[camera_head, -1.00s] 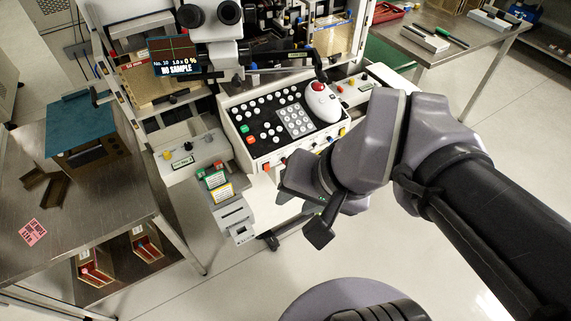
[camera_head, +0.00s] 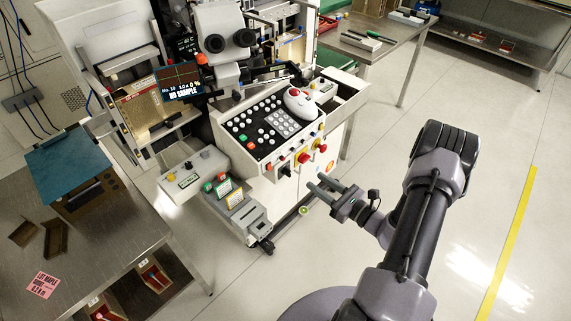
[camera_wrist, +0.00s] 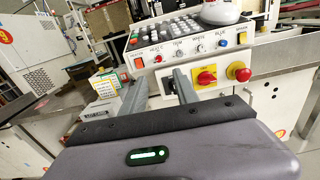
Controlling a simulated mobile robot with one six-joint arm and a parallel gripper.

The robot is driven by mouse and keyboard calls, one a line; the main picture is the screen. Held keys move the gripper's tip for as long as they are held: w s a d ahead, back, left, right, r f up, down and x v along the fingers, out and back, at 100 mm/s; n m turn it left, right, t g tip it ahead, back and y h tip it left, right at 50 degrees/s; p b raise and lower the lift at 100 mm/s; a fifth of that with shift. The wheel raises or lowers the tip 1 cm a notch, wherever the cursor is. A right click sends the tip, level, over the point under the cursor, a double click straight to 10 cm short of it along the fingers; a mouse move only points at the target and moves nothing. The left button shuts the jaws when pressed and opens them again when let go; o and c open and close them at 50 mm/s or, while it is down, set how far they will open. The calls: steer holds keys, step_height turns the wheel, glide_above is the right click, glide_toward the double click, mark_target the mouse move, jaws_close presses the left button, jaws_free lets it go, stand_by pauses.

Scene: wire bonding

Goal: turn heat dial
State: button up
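The bonder's front panel (camera_head: 290,165) carries a row of small knobs, seen closer in the wrist view (camera_wrist: 150,80). A small red knob (camera_wrist: 158,58) sits under a label that seems to read HEAT; I take it as the heat dial. My gripper (camera_head: 324,187) is in front of and below the panel, to its right in the head view, with its fingers pointing toward the machine. In the wrist view my gripper (camera_wrist: 160,76) has its two fingers apart with nothing between them. The fingers do not appear to touch any knob.
A red rotary switch on yellow (camera_wrist: 206,76) and a red mushroom button (camera_wrist: 240,72) protrude right of the heat dial. A label printer (camera_head: 245,215) stands at the lower left. A steel table (camera_head: 110,240) is at left. The floor at right is clear.

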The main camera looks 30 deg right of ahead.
mark_target(284, 160)
steer(key=b+x, duration=0.2)
steer(key=x, duration=1.1)
steer(key=shift+a+b, duration=0.1)
steer(key=shift+b, duration=0.2)
steer(key=shift+c, duration=0.3)
jaws_close()
